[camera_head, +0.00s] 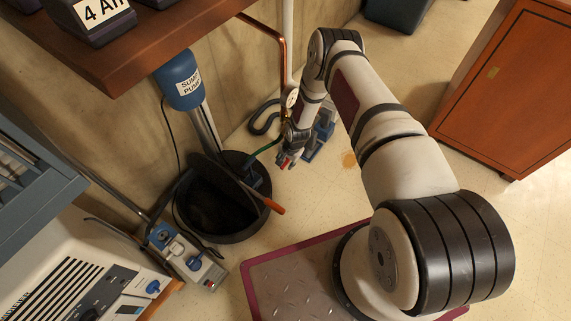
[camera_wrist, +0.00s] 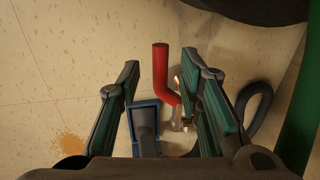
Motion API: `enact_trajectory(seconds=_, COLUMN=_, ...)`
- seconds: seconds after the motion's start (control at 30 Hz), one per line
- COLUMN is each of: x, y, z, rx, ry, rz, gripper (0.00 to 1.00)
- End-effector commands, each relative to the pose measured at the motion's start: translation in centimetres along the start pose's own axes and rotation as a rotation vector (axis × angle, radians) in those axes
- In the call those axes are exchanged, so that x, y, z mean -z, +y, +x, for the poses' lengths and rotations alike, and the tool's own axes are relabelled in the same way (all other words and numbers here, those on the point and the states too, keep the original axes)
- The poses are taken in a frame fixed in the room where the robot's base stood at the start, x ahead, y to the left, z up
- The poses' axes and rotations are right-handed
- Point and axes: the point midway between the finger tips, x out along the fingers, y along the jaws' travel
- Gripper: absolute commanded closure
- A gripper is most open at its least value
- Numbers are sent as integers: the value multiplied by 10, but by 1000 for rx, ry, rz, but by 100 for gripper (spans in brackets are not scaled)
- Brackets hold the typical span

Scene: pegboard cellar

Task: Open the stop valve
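The stop valve shows a bent red lever (camera_wrist: 160,68) in the wrist view, on a small metal body near a copper-coloured fitting. My gripper (camera_wrist: 171,76) is open, with one finger on each side of the lever in the picture. I see no finger touching it, and the depth between them is hard to judge. In the head view my gripper (camera_head: 287,158) is low by the wall, beside the copper pipe (camera_head: 282,70). A small red patch shows at its tips, and the rest of the valve is hidden there.
A black tub (camera_head: 196,238) stands left of my gripper, with an orange-handled tool (camera_head: 273,206) across its rim. The blue sump pump (camera_head: 181,80) is above it. A green hose (camera_head: 266,147) runs close by. A blue device (camera_head: 316,145) sits on the floor. Open floor lies to the right.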

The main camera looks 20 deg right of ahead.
Motion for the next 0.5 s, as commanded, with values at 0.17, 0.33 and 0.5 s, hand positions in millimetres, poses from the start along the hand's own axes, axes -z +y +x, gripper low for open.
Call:
enact_trajectory(seconds=0.17, x=0, y=0, z=5, rx=1, ry=0, rz=-1, gripper=67)
enact_trajectory(seconds=0.33, x=0, y=0, z=5, rx=0, ry=0, rz=0, gripper=67)
enact_trajectory(seconds=0.5, x=0, y=0, z=5, rx=0, ry=0, rz=0, gripper=99)
